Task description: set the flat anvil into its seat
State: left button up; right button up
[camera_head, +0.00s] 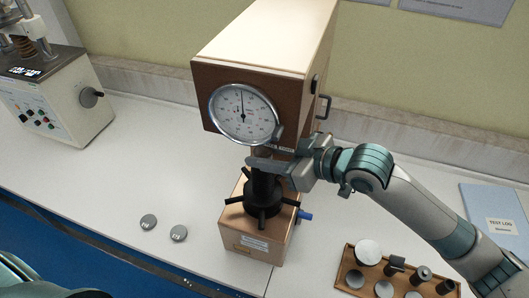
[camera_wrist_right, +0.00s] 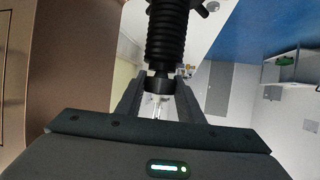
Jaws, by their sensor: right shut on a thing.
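The hardness tester (camera_head: 262,60) stands mid-table, with a round dial (camera_head: 243,114) on its front. Its dark ribbed screw column (camera_head: 263,184) rises from a black spoked handwheel (camera_head: 264,207); the column also shows in the right wrist view (camera_wrist_right: 167,35). My right gripper (camera_head: 259,163) reaches in from the right, at the top of the column below the dial. In the wrist view its fingers (camera_wrist_right: 158,90) are shut on a dark, short round piece, the flat anvil (camera_wrist_right: 160,84), in line with the column end. Whether it is fully seated is hidden. My left gripper is out of view.
A wooden tray (camera_head: 345,268) with several small parts and a white disc (camera_head: 367,252) lies front right. Two grey discs (camera_head: 148,222) (camera_head: 178,233) lie left of the tester. Another tester (camera_head: 45,100) stands far left, a blue log (camera_head: 493,212) far right.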

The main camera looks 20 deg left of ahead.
jog(key=shift+f, duration=0.4)
jog(key=o, duration=1.1)
jog(key=shift+c, duration=1.3)
jog(key=shift+d, duration=0.1)
jog(key=s+d+p, duration=0.1)
jog(key=s+d, duration=0.1)
jog(key=d, duration=0.4)
jog(key=shift+d+r+p, duration=0.2)
jog(key=shift+d+p, duration=0.05)
jog(key=shift+p, duration=0.1)
